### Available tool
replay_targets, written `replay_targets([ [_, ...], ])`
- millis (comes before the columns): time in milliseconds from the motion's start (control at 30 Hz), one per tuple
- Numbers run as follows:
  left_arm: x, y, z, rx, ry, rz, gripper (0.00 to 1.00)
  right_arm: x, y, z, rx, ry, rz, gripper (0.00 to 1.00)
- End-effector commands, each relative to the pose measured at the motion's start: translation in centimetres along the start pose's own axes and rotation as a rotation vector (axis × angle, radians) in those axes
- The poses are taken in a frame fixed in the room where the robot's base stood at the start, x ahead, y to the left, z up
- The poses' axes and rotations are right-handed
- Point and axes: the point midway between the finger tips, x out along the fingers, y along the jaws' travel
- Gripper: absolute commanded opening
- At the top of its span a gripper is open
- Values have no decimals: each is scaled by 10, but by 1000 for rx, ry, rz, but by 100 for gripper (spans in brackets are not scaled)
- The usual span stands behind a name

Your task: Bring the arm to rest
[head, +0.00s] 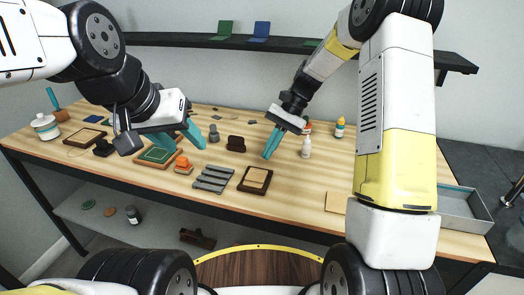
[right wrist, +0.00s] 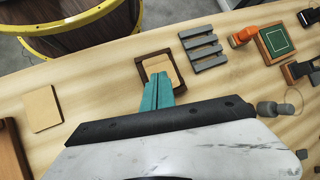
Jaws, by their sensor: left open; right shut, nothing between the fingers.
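My right gripper (head: 271,145) is shut and empty, held over the back middle of the workbench (head: 310,190).
A grey slatted rack (head: 213,179) lies left of the dark tray (head: 246,188). A dark block (head: 236,144), a grey knob (head: 214,133) and small bottles (head: 306,148) stand further back. A grey metal tray (head: 462,212) is at the right end. A wall shelf (head: 180,40) runs above.

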Motion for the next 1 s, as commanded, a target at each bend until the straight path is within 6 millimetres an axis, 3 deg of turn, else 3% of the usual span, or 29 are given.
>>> replay_targets([
  [133, 0, 0, 0, 0, 0, 0, 48, -15, 0, 0, -1, 0, 1, 0],
  [567, 0, 0, 0, 0, 0, 0, 48, -24, 2, 7, -17, 26, 3, 0],
  [667, 0, 0, 0, 0, 0, 0, 48, -40, 6, 24, -57, 90, 9, 0],
  [800, 0, 0, 0, 0, 0, 0, 48, -71, 20, 63, -147, 236, 27, 0],
  [1000, 0, 0, 0, 0, 0, 0, 48, -101, 50, 119, -288, 456, 58, 0],
])
